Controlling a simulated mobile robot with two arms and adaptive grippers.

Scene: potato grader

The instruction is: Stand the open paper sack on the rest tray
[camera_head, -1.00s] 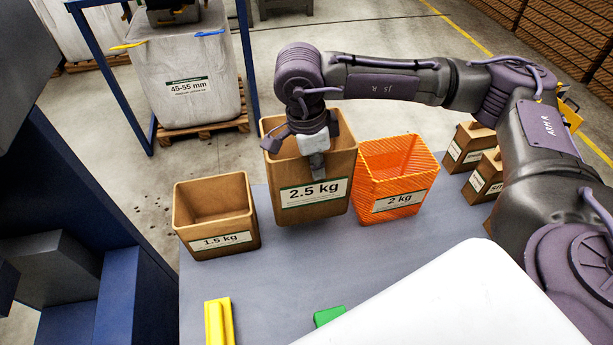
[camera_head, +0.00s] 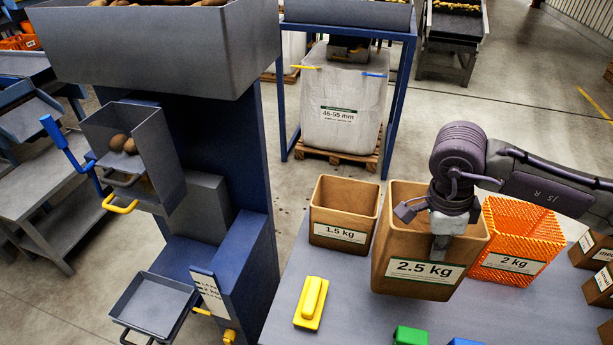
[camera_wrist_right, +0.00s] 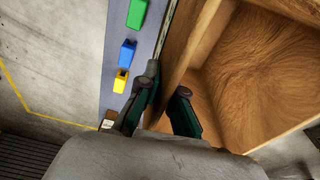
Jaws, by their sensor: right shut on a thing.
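The open brown paper sack marked 2.5 kg (camera_head: 390,255) is upright at the table's back edge, between two other sacks. My right gripper (camera_head: 440,245) is shut on its near wall. In the right wrist view the fingers (camera_wrist_right: 166,92) pinch the wall, and the sack's empty inside (camera_wrist_right: 260,70) shows on the right. The sack seems to hang a little above the table; its underside is hidden. A small grey tray (camera_head: 155,306), likely the rest tray, is empty on the blue machine, lower left, below a hopper with potatoes (camera_head: 122,144). My left gripper is out of view.
A 1.5 kg sack (camera_head: 343,235) stands left of the held sack, and an orange 2 kg mesh bag (camera_head: 512,250) is close on its right. A yellow block (camera_head: 311,303) and a green block (camera_head: 410,336) lie on the table (camera_head: 350,318). The blue post (camera_head: 235,265) borders the tray.

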